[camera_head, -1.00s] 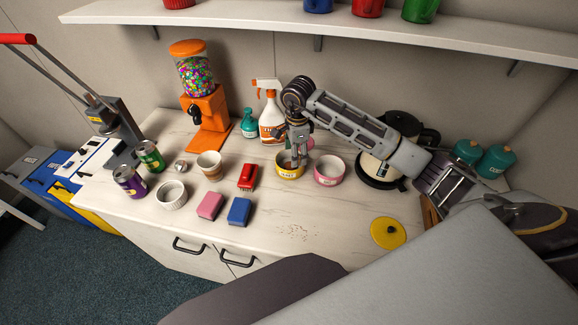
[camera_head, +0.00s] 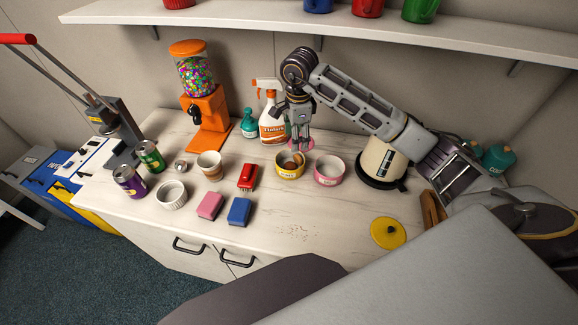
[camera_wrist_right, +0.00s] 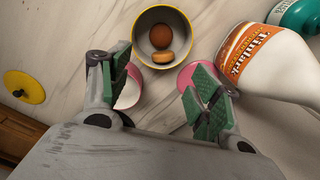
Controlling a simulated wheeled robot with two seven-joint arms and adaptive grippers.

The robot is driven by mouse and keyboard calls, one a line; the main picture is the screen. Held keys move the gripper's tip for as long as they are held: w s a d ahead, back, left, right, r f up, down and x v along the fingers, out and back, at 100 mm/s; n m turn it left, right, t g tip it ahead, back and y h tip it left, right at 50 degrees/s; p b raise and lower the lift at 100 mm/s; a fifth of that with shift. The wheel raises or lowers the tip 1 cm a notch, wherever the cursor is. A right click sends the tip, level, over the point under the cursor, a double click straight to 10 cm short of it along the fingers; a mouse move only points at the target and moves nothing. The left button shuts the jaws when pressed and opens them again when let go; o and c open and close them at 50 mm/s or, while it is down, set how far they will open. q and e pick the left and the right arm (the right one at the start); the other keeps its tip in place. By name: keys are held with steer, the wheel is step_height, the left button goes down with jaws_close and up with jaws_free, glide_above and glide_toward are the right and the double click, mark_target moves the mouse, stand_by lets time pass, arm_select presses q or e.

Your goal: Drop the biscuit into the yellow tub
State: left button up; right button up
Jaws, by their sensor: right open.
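The yellow tub (camera_head: 289,172) stands on the counter in the head view, left of the pink tub. In the right wrist view the yellow tub (camera_wrist_right: 137,40) shows from above, with a brown ball (camera_wrist_right: 160,36) and a tan biscuit (camera_wrist_right: 163,57) inside it. The biscuit lies on the tub's floor beside the ball. My right gripper (camera_head: 301,144) is above and just behind the tub, pointing down. In the right wrist view its fingers (camera_wrist_right: 156,82) are apart with nothing between them. My left gripper is not in view.
A spray bottle (camera_head: 272,124) is close behind the gripper. A yellow lid (camera_head: 388,232) lies at the front right.

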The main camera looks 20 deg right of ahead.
steer(key=shift+s+r, duration=0.1)
steer(key=shift+r, duration=2.2)
